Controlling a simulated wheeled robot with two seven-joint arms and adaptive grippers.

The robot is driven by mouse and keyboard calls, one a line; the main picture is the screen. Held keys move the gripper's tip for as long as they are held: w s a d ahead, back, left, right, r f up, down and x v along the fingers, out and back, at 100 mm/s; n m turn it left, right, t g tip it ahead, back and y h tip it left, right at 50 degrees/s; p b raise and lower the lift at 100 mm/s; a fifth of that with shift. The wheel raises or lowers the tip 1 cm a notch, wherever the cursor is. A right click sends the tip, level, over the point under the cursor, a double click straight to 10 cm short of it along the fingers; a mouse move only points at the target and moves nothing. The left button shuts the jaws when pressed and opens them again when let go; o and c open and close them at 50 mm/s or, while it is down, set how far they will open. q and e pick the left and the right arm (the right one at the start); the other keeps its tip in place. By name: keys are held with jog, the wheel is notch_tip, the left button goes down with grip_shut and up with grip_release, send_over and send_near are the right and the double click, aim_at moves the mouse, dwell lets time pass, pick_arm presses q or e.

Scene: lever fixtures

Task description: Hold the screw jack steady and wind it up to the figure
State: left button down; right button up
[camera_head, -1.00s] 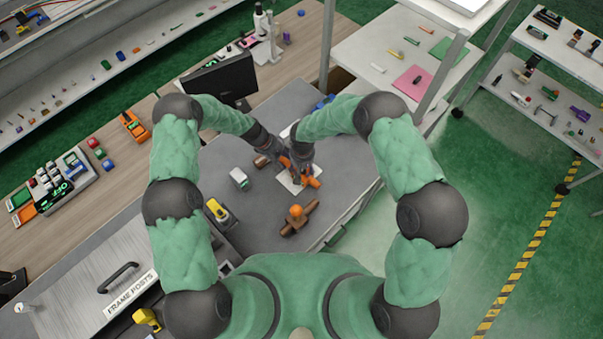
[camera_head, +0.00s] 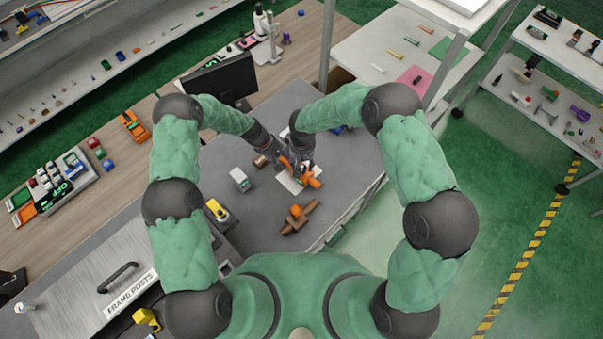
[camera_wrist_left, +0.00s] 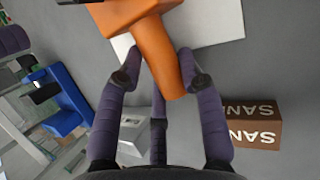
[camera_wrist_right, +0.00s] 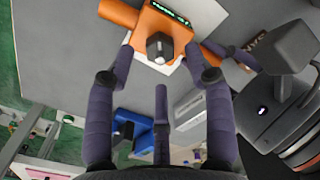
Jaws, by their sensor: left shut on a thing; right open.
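The orange screw jack (camera_head: 314,183) sits over a white sheet (camera_head: 288,184) on the grey bench. In the right wrist view its orange body (camera_wrist_right: 172,30) carries a small green-lit display, too small to read, and a dark knob on a shaft. My left gripper (camera_wrist_left: 162,66) is shut on the jack's orange handle (camera_wrist_left: 168,55). My right gripper (camera_wrist_right: 159,58) is open, its fingers spread either side of the knob, apart from it. In the head view both grippers crowd over the jack and partly hide it.
A brown SAND block (camera_wrist_left: 252,122) lies near my left gripper. A white box (camera_head: 239,178), a yellow-and-black item (camera_head: 217,209) and a brown piece with an orange ball (camera_head: 297,212) stand around the jack. A blue object (camera_wrist_right: 133,128) lies beyond.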

pick_arm(q)
jog(key=shift+s+f, duration=0.2)
pick_arm(e)
notch_tip(320, 180, up, 12)
jog(key=shift+s, duration=0.1)
dwell(0.5)
pick_arm(q)
jog(key=c, duration=1)
grip_release()
jog(key=shift+c, duration=0.2)
jog(key=o, duration=0.3)
jog(key=shift+w, duration=0.15)
jog(key=shift+r, duration=0.15)
jog(key=v, duration=1.1)
jog(key=shift+a+r, duration=0.2)
jog(key=shift+r, duration=0.15)
jog(key=shift+r, duration=0.1)
